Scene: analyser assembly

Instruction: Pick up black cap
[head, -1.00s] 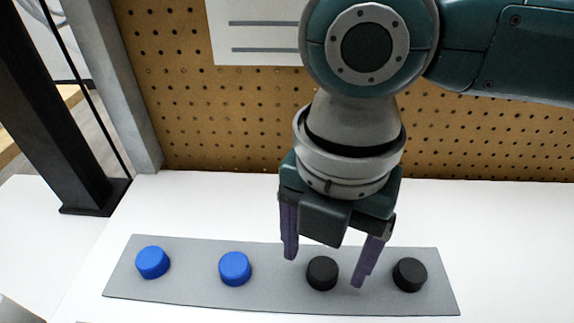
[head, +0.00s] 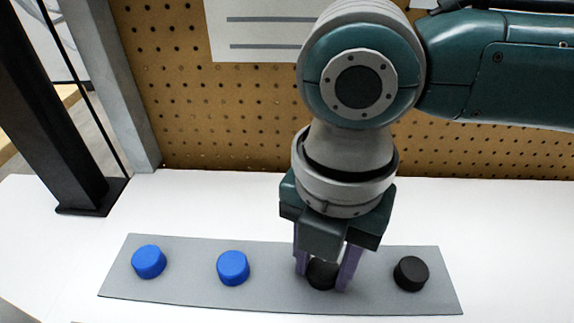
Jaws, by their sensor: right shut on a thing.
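Two black caps are on the grey mat (head: 190,286). One black cap (head: 322,275) is between the fingers of my right gripper (head: 324,278). The gripper points down and is shut on this cap, which appears to be still at mat level; its upper part is partly hidden by the gripper. The other black cap (head: 411,273) sits free on the mat to the right of the gripper. My left gripper is not in view.
Two blue caps, one at the far left (head: 149,262) and one nearer the middle (head: 233,268), sit on the mat. The mat lies on a white table (head: 220,205). A brown pegboard (head: 200,110) stands behind, and a black post (head: 55,120) stands at left.

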